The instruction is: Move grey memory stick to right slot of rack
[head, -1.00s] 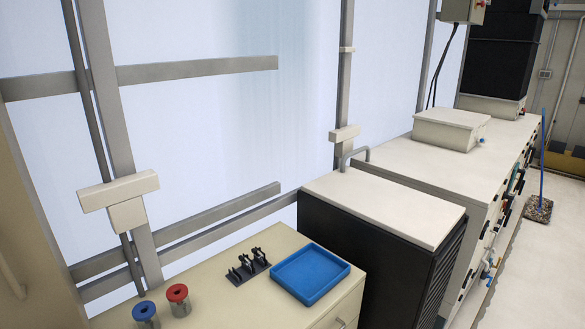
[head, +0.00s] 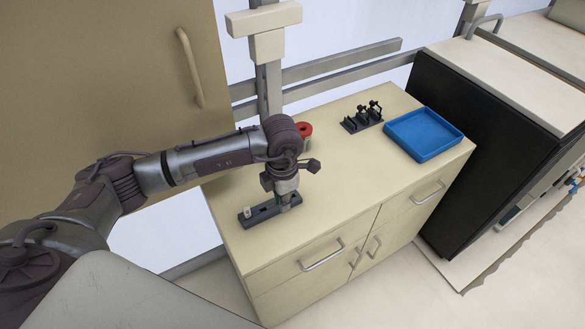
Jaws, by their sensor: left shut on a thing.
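A dark, narrow rack (head: 263,216) with slots lies near the left front edge of the beige cabinet top. A small pale stick (head: 250,213) stands at its left end. My left gripper (head: 285,203) points down at the rack's right end. It is shut on a small grey piece, which looks like the grey memory stick; the fingers hide most of it. I cannot tell whether its lower end is inside the right slot or just above it. My right gripper is not in view.
A red-topped pot (head: 304,130) stands just behind my left wrist. A black stand with upright clips (head: 362,117) and a blue tray (head: 424,134) are at the back right of the cabinet top (head: 340,190). The middle front is clear. A wall cupboard (head: 110,80) hangs at left.

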